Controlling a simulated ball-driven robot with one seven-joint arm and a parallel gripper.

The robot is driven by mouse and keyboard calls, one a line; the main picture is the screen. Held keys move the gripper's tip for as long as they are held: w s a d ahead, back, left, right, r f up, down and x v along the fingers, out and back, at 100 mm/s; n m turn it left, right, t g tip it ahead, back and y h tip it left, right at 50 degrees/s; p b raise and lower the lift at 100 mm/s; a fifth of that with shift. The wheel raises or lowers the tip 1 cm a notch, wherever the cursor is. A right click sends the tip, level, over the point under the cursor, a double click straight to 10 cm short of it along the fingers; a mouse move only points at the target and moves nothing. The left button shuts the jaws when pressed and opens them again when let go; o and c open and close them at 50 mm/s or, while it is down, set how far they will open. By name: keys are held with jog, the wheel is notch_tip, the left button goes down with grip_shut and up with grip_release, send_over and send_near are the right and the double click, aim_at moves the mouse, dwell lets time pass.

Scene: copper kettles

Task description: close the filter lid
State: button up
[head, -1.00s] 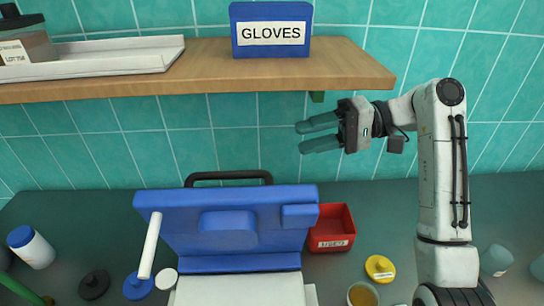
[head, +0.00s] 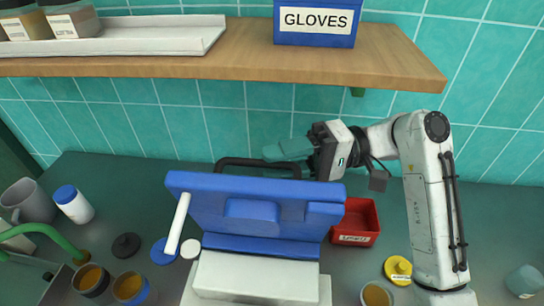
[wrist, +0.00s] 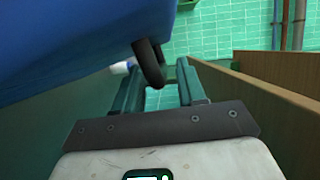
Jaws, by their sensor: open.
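The filter lid (head: 250,212) is blue and stands raised, tilted up from the white filter body (head: 255,275) in the head view. A dark handle (head: 258,162) runs along its top edge. My gripper (head: 268,151) is behind the lid's top edge, near the right end of the handle, with its fingers pointing left.
A wooden shelf (head: 400,70) with a blue GLOVES box (head: 316,20) overhangs at the back. A red bin (head: 357,222) stands right of the lid. A yellow cap (head: 398,268) and an amber-filled cup (head: 376,295) are at front right. Jars and caps stand at left.

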jog(key=shift+x, duration=0.8)
jog(key=shift+c, duration=0.2)
grip_shut()
